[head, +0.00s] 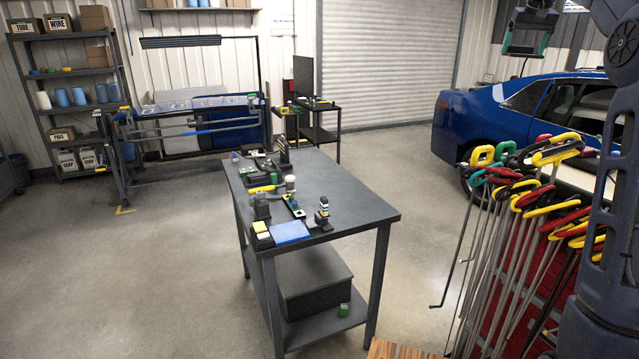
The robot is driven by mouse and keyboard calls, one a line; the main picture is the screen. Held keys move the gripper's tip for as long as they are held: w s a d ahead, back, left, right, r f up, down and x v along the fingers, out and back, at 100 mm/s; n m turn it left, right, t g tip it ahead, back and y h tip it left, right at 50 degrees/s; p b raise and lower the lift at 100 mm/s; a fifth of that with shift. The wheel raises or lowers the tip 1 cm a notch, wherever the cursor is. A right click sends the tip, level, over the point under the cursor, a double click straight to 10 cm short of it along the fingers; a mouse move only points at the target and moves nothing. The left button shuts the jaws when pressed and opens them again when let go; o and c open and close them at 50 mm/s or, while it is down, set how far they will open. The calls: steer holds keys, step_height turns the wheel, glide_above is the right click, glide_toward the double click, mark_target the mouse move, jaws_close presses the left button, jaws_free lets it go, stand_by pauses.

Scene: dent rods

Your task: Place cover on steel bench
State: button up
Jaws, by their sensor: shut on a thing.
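The grey steel bench (345,205) stands in the middle of the head view, with tools and small parts along its left side and near edge. My gripper (525,38) is at the top right, high up and well to the right of the bench. I cannot tell for certain whether this piece is the cover. No other cover is clearly recognisable.
The bench's right half is bare. A rack of long rods with coloured handles (540,200) stands at the right, near my arm. A blue car (480,115) is behind it. A dark box (312,280) and a green block (344,310) are on the bench's lower shelf.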

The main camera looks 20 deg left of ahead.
steer(key=w+a+f+n+y, duration=0.15)
steer(key=a+n, duration=0.25)
steer(key=a, duration=1.9)
steer(key=n+g+y, duration=0.1)
steer(key=n, duration=0.3)
glide_above(361, 206)
steer(key=s+d, duration=0.1)
step_height(361, 206, down, 4)
step_height(361, 206, down, 55)
steer(key=shift+f, duration=0.2)
steer(key=shift+f, duration=0.15)
steer(key=o, duration=0.9)
steer(key=shift+c, duration=0.2)
steer(key=v, duration=1.2)
steer(key=shift+r, duration=0.25)
